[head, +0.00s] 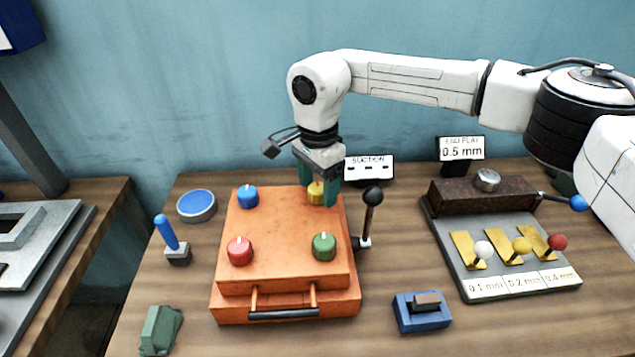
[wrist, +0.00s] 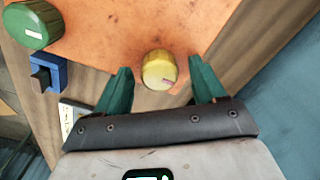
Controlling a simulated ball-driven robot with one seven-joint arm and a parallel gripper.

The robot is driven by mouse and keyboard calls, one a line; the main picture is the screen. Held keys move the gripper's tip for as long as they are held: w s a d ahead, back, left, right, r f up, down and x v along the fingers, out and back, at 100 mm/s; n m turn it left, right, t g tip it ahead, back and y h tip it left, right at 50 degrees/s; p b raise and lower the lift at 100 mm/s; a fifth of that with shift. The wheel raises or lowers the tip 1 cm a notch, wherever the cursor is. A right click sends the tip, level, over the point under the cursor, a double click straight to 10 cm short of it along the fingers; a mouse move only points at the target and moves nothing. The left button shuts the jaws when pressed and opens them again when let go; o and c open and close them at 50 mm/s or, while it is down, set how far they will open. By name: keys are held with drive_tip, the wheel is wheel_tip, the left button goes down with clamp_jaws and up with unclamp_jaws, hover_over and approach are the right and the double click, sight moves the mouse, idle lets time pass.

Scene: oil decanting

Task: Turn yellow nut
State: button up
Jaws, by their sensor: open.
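The yellow nut (head: 316,192) is at the back right corner of the orange box's (head: 285,273) top. My gripper (head: 320,196) points down over it, with its green fingers on either side. In the wrist view the yellow nut (wrist: 159,69) shows between the two open fingers (wrist: 162,80), with a gap on each side. The fingers partly hide the nut in the head view. I cannot tell the exact height of the fingertips against the nut.
A blue nut (head: 247,196), a red nut (head: 240,250) and a green nut (head: 324,246) sit on the same top. A black-knobbed lever (head: 370,212) stands at the box's right side. A suction sign (head: 369,168) stands behind. A blue block (head: 422,312) lies front right.

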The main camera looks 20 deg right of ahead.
sight(318, 187)
wheel_tip(318, 187, up, 11)
drive_tip(key=b, duration=0.1)
idle(0.4)
drive_tip(key=shift+f, duration=0.1)
